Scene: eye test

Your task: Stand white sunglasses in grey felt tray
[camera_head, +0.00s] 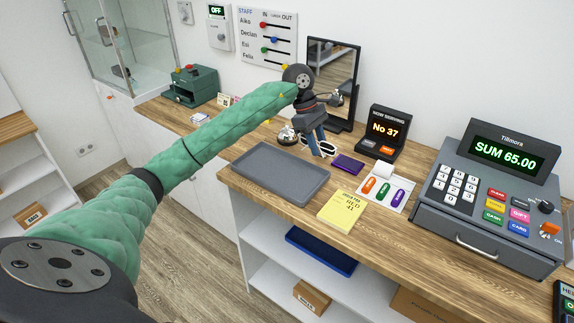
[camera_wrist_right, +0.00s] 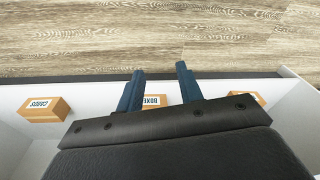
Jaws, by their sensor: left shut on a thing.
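The white sunglasses (camera_head: 331,150) show in the head view at the tips of my left gripper (camera_head: 319,148), with part of their white frame and dark lenses visible. My left gripper is shut on them, just beyond the back right edge of the tray; its fingers hide part of them. I cannot tell whether they touch the counter. The grey felt tray (camera_head: 280,174) lies flat on the wooden counter and looks empty. My right gripper (camera_wrist_right: 160,80) shows only in the right wrist view, with its two blue fingers apart and nothing between them.
Right of the tray are a yellow pad (camera_head: 342,211), a purple item (camera_head: 348,163) and a card with coloured capsule shapes (camera_head: 384,192). A mirror (camera_head: 333,75) and number display (camera_head: 385,132) stand behind. A till (camera_head: 490,205) fills the right. Labelled boxes (camera_wrist_right: 45,109) are below my right gripper.

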